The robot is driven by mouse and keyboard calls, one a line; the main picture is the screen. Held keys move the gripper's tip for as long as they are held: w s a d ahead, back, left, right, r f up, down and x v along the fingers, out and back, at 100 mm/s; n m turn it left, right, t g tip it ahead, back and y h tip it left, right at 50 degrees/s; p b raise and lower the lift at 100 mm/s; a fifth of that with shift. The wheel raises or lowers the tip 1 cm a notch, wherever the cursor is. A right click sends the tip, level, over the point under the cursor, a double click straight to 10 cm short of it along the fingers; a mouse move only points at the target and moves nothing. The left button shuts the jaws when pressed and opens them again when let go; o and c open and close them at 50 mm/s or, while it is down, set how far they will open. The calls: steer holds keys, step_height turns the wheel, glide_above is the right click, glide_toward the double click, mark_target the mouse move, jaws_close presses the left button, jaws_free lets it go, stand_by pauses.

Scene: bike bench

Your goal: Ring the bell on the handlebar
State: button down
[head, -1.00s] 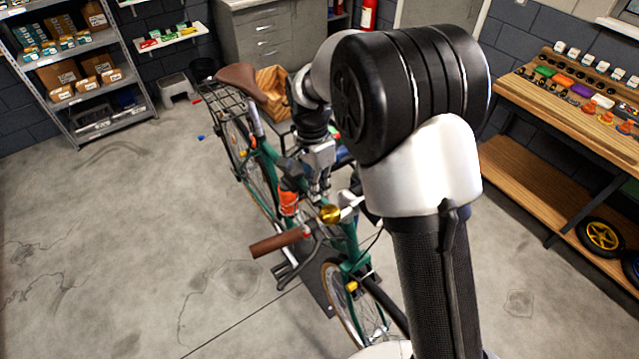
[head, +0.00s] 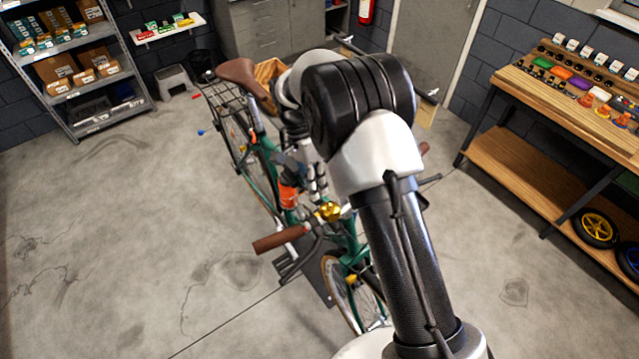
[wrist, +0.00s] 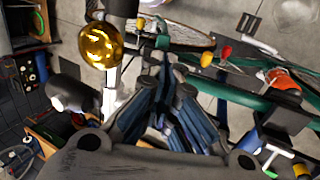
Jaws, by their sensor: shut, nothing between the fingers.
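The gold bell (head: 329,211) sits on the handlebar of the green bicycle, beside the brown left grip (head: 279,240). It also shows large and shiny in the wrist view (wrist: 101,46), at the upper left. My gripper (head: 321,194) points down just behind the bell in the head view. In the wrist view its dark fingers (wrist: 164,72) meet at the tips, with nothing between them. The bell lies left of the fingertips there, and a gap shows between them. Part of the handlebar is hidden behind my arm in the head view.
An orange bottle (head: 289,195) is on the bike frame close to my gripper. The brown saddle (head: 238,71) and rear rack stand behind. A wooden workbench (head: 560,105) is at the right and shelving (head: 75,70) at the far left. The floor left of the bike is clear.

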steer(key=shift+r+p, duration=0.5)
steer(key=shift+r, duration=0.4)
